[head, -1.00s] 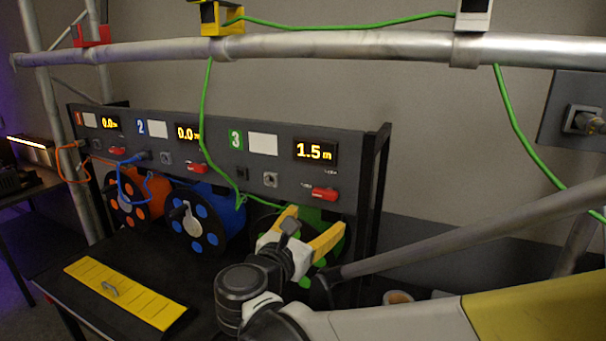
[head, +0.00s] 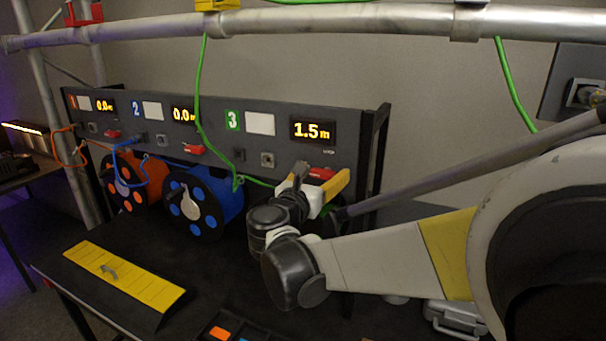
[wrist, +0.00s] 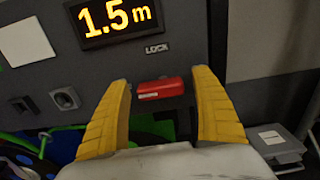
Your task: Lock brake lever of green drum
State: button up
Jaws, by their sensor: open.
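The red brake lever (wrist: 161,88) of station 3 sits on the dark panel under the word LOCK and the 1.5 m display (wrist: 115,18). It also shows in the head view (head: 321,174), partly behind my gripper. My gripper (wrist: 163,80) is open, with its yellow fingers on either side of the lever and apart from it. In the head view my gripper (head: 322,178) is in front of station 3. The green drum (wrist: 152,126) shows below the lever between the fingers; in the head view it is mostly hidden by my arm. The green cable (head: 199,100) runs down to it.
The blue drum (head: 204,205) and the orange drum (head: 131,184) stand to the left, with their own red levers above. A truss tube (head: 340,20) crosses above, and a diagonal tube (head: 470,165) passes close to my arm. A yellow ramp (head: 125,277) lies on the table.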

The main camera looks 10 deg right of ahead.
jog(key=c, duration=1.2)
jog(key=shift+m, duration=0.3)
jog(key=m, duration=0.3)
jog(key=shift+s+d+r+m, duration=0.1)
jog(key=shift+m, duration=0.2)
jog(key=m, duration=0.4)
jog(key=shift+d+m+p, duration=0.1)
jog(key=shift+m+p, duration=0.2)
jog(key=m, duration=0.4)
jog(key=shift+s+m, duration=0.15)
jog(key=shift+m, duration=0.15)
jog(key=shift+d+m, duration=0.15)
jog(key=shift+m, duration=2.05)
